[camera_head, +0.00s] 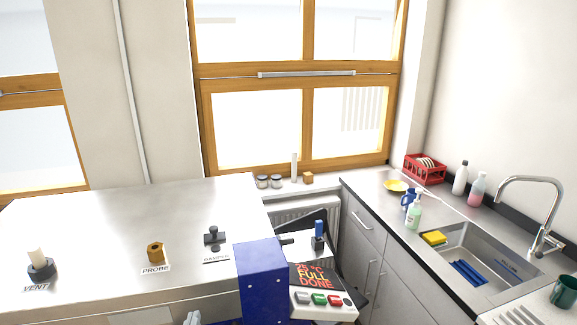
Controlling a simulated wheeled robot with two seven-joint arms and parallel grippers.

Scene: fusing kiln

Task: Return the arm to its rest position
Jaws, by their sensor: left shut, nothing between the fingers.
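The kiln's broad metal top (120,225) fills the lower left. A vent plug (40,266), a brass probe fitting (155,252) and a black damper knob (214,237) stand on it, each by a label. My left gripper (193,318) shows only as a small pale grey piece at the bottom edge, in front of the kiln. It is shut and holds nothing; most of it and its arm are out of frame. My right gripper is not in view.
A blue riveted box (262,282) stands beside a control panel (318,285) reading "25 °C FULL DONE", with coloured buttons and a blue-handled lever (318,232).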

